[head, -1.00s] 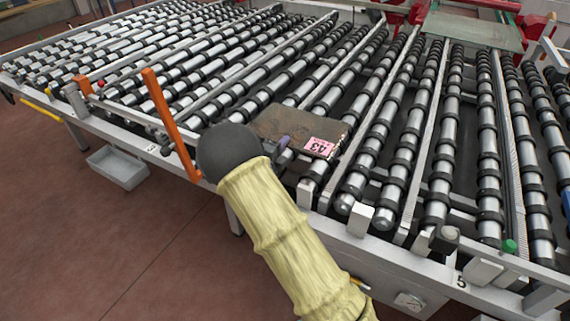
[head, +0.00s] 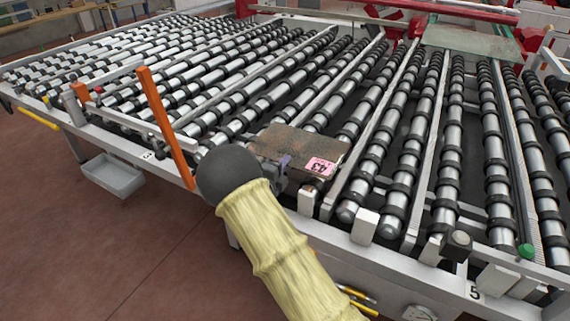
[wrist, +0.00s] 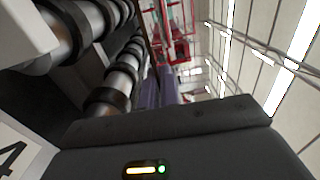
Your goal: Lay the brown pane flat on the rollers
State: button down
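The brown pane (head: 298,146) is a small dark brown plate with a pink label marked 43 on its near right corner. In the head view it lies roughly level over the rollers (head: 410,155) at the front edge of the table. I cannot tell whether its underside touches them. My gripper (head: 284,166) is shut on the pane's near edge, with one purple finger showing on top. In the wrist view the purple fingers (wrist: 159,90) are close together and the pane (wrist: 147,35) shows as a thin, edge-on strip. My arm hides part of the table's front.
An orange post (head: 166,128) stands upright on the front rail, left of my gripper. A greenish glass sheet (head: 472,40) lies on the rollers at the back right. A grey bin (head: 113,176) hangs below the rail. Rollers right of the pane are clear.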

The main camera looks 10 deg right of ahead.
jog(key=shift+r, duration=0.1)
notch_tip(320, 180, down, 7)
jog(key=b, duration=0.3)
dwell(0.4)
jog(key=shift+r, duration=0.1)
jog(key=shift+a+f, duration=0.15)
jog(key=shift+f, duration=0.15)
dwell(0.7)
jog(key=shift+f, duration=0.35)
jog(key=c, duration=1.6)
grip_release()
jog(key=shift+s, duration=0.1)
jog(key=shift+o, duration=0.2)
jog(key=shift+f, duration=0.25)
jog(key=shift+s, duration=0.1)
